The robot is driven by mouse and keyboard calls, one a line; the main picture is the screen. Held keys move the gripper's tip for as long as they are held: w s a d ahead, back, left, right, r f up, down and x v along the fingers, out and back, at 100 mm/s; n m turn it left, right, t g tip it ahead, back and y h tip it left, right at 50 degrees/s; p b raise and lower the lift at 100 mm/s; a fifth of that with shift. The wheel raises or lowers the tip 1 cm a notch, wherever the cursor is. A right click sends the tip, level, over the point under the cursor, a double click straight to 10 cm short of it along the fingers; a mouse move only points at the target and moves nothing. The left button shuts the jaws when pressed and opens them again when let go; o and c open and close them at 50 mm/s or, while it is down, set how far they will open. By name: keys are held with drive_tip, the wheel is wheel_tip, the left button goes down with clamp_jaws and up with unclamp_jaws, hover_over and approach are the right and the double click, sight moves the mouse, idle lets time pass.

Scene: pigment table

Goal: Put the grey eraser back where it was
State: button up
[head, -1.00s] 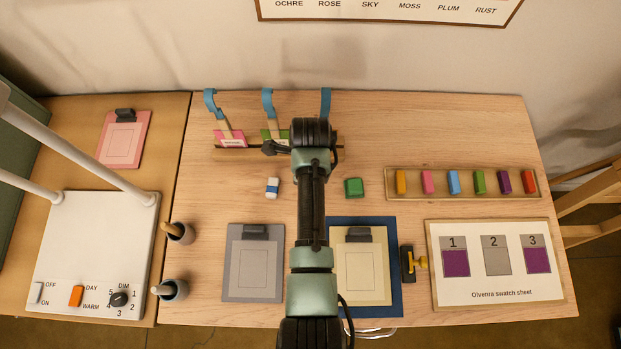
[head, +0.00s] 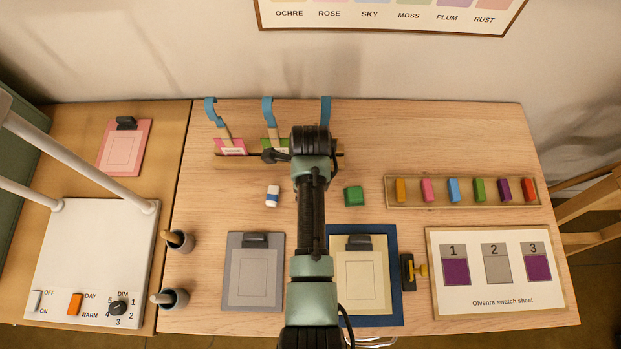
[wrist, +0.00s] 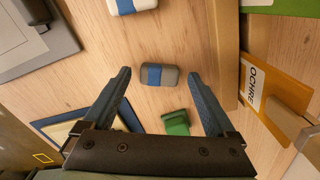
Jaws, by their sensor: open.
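The grey eraser (wrist: 158,75) with a blue band lies on the bare wooden table in the wrist view. My gripper (wrist: 159,80) is open, with one finger on each side of the eraser in the picture and a gap to both. I cannot tell how far the fingertips are above the table. In the head view my arm hides the grey eraser and the fingers. A similar white eraser (head: 273,196) with a blue band lies left of my arm and shows in the wrist view at the top edge (wrist: 133,5).
A green block (head: 353,196) lies right of my arm. The wooden rack (head: 235,163) with brushes and name cards stands behind. A grey clipboard (head: 253,275), a blue mat (head: 394,285) with a cream clipboard, a pastel tray (head: 465,204) and a swatch sheet (head: 465,285) lie around.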

wheel_tip(320, 180, up, 12)
drive_tip(key=shift+f, duration=0.15)
idle(0.7)
